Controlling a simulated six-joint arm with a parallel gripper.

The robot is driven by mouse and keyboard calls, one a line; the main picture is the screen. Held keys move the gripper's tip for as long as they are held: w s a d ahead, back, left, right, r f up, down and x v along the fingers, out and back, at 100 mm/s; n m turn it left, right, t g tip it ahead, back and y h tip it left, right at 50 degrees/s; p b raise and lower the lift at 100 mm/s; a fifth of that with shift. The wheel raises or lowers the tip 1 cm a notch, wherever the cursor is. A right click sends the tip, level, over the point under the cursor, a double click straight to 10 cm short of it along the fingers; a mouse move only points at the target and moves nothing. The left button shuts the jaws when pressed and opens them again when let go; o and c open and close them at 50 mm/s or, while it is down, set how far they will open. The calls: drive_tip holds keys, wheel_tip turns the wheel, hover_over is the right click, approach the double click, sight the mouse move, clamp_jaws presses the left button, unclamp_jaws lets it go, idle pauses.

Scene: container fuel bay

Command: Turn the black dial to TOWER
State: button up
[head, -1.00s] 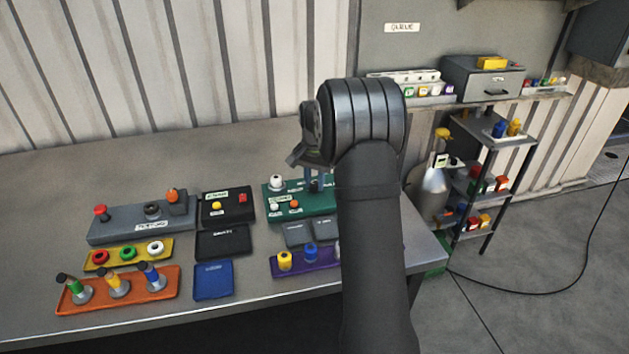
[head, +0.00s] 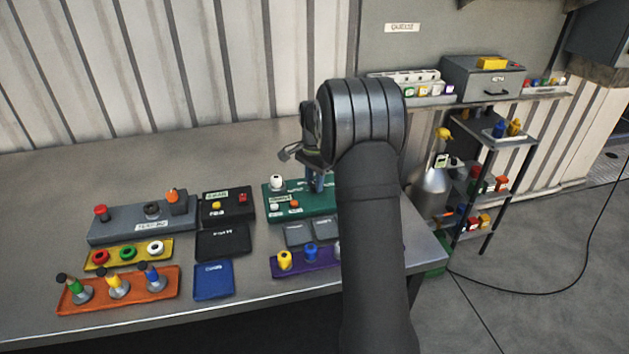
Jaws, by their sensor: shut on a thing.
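My gripper (head: 317,183) points down over the right part of the green panel (head: 290,216). Its fingers are shut on the black dial there, which the fingers and my arm almost wholly hide. I cannot see which way the dial points, and its labels, TOWER included, are hidden or too small to read. The green panel also carries a large white knob (head: 277,182), a small white button (head: 274,207) and an orange button (head: 294,203).
Left of the green panel are a black box (head: 228,211) with yellow and red controls and a grey panel (head: 120,230) with knobs. In front lie a purple tray (head: 325,257), a blue tray (head: 213,283) and an orange tray (head: 130,296). The rear left bench is bare.

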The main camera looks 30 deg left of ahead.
sight(314, 184)
drive_tip(key=o, duration=1)
wheel_tip(314, 184, up, 18)
drive_tip(key=shift+f, duration=0.25)
wheel_tip(314, 184, down, 18)
drive_tip(key=shift+r, duration=0.2)
idle(0.5)
drive_tip(key=shift+r, duration=0.1)
